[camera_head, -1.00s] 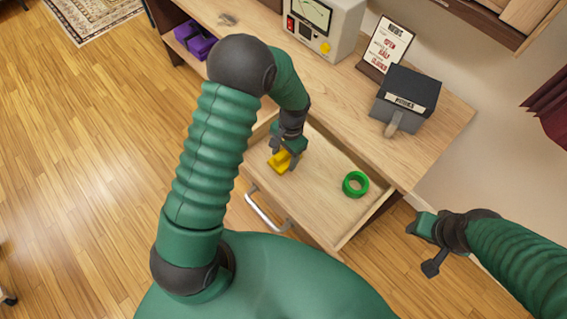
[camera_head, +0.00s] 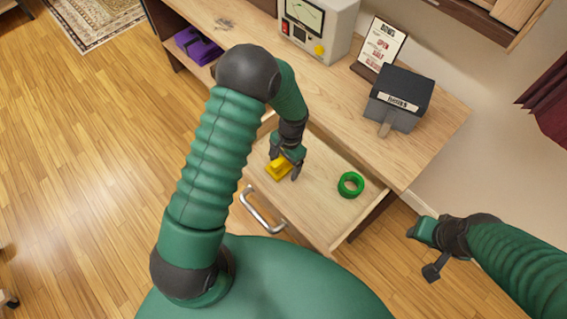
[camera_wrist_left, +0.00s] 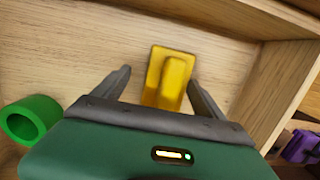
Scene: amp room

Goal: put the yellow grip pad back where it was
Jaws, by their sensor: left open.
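The yellow grip pad (camera_head: 279,169) lies in the open drawer (camera_head: 318,209), toward its left side. It also shows in the left wrist view (camera_wrist_left: 169,77), with a flat base and a raised ridge, resting on the drawer floor. My left gripper (camera_head: 284,172) is open at the pad; in the left wrist view its two fingers (camera_wrist_left: 160,88) stand apart on either side of it. Whether the fingers touch the pad I cannot tell. My right gripper (camera_head: 421,251) is off to the right of the drawer, over the floor, with its jaws spread and nothing between them.
A green ring (camera_head: 351,185) lies in the drawer to the right of the pad. On the desk (camera_head: 320,95) stand a meter box (camera_head: 318,28), a sign (camera_head: 379,45) and a dark box with a label (camera_head: 400,98). Purple items (camera_head: 198,46) sit on a shelf at left.

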